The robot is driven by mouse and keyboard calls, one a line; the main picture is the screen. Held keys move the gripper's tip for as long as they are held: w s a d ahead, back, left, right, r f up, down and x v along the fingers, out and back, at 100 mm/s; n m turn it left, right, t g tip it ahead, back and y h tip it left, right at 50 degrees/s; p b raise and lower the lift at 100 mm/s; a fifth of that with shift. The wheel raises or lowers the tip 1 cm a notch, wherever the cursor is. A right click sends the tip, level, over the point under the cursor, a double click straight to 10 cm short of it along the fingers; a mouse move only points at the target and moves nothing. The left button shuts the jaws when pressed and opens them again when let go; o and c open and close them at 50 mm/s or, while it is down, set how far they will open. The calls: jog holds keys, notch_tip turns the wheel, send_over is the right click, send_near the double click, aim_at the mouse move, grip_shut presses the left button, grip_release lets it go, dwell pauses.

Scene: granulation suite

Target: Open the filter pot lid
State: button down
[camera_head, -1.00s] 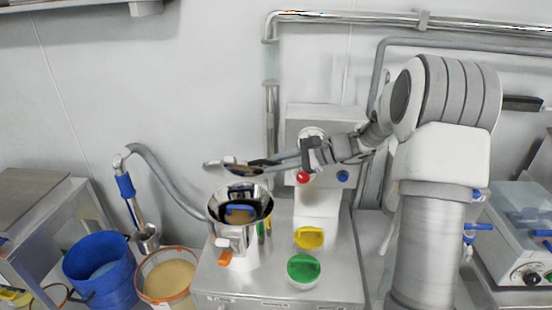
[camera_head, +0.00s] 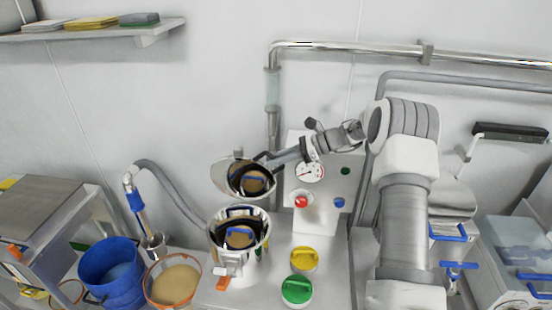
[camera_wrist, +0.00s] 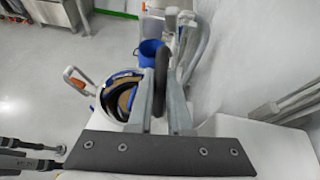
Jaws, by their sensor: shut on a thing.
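The metal filter pot (camera_head: 216,246) stands on the steel bench at left of centre, its mouth uncovered, with a blue part and tan content inside. It also shows in the wrist view (camera_wrist: 104,103). Its round lid (camera_head: 226,186) is tilted up above the back of the pot, the shiny underside facing the head camera. My gripper (camera_head: 268,160) reaches in from the right at the lid's upper right edge. In the wrist view my fingers (camera_wrist: 162,100) close on a dark curved part of the lid (camera_wrist: 161,72). The exact grip is hidden in the head view.
A yellow cap (camera_head: 304,259) and a green cap (camera_head: 297,290) sit on the bench right of the pot. A blue bucket (camera_head: 109,262) and a tan-filled container (camera_head: 173,284) stand at left. A gauge box with a red button (camera_head: 301,202) stands behind. Pipes run along the wall.

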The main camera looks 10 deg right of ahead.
jog(key=shift+w+d+r+m+p, duration=0.1)
jog(key=shift+w+m+p, duration=0.1)
jog(key=shift+w, duration=0.15)
jog(key=shift+w+d+m+p, duration=0.1)
jog(key=shift+w+p, duration=0.1)
jog(key=shift+w, duration=0.1)
jog(key=c, duration=0.8)
grip_release()
jog(key=shift+c, duration=0.2)
jog(key=shift+d, duration=0.1)
jog(key=b+v, duration=0.3)
jog(key=v, duration=1.4)
jog(key=shift+w+d, duration=0.15)
jog(key=shift+w, duration=0.05)
jog(key=shift+c, duration=0.3)
